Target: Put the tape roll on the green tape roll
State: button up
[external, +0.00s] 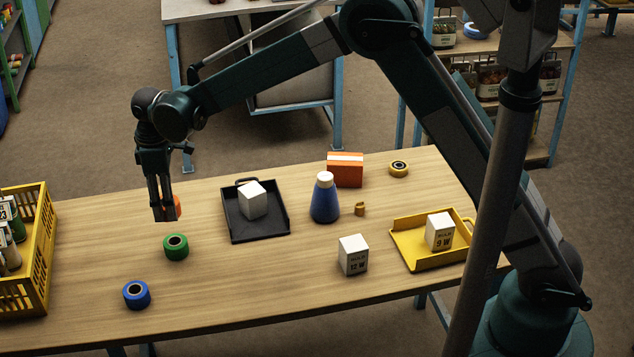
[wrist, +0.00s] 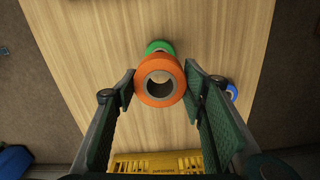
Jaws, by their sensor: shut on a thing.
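My gripper (external: 166,214) is shut on an orange tape roll (external: 175,208), which is partly hidden by the fingers in the external view. In the wrist view the orange roll (wrist: 160,61) sits between the two fingers (wrist: 161,78), its hole facing the camera. The green tape roll (external: 176,254) rests on the table, apart from the gripper and nearer the external camera. In the wrist view the green roll (wrist: 158,46) shows just beyond the orange one, which partly covers it.
A blue tape roll (external: 137,295) lies near the green one. A black tray (external: 264,233) with a white box stands to the right, beside a blue bottle (external: 325,205). A yellow crate (external: 41,261) is at the left. A yellow tape roll (external: 399,172) lies farther back.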

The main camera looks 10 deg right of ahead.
jog(key=shift+f, duration=2.85)
jog(key=shift+f+b, duration=0.3)
jog(key=shift+f, duration=1.6)
jog(key=shift+f, duration=0.2)
jog(key=o, duration=0.9)
jog(key=shift+r, duration=0.2)
notch_tip(320, 180, up, 12)
jog(key=shift+p, duration=0.4)
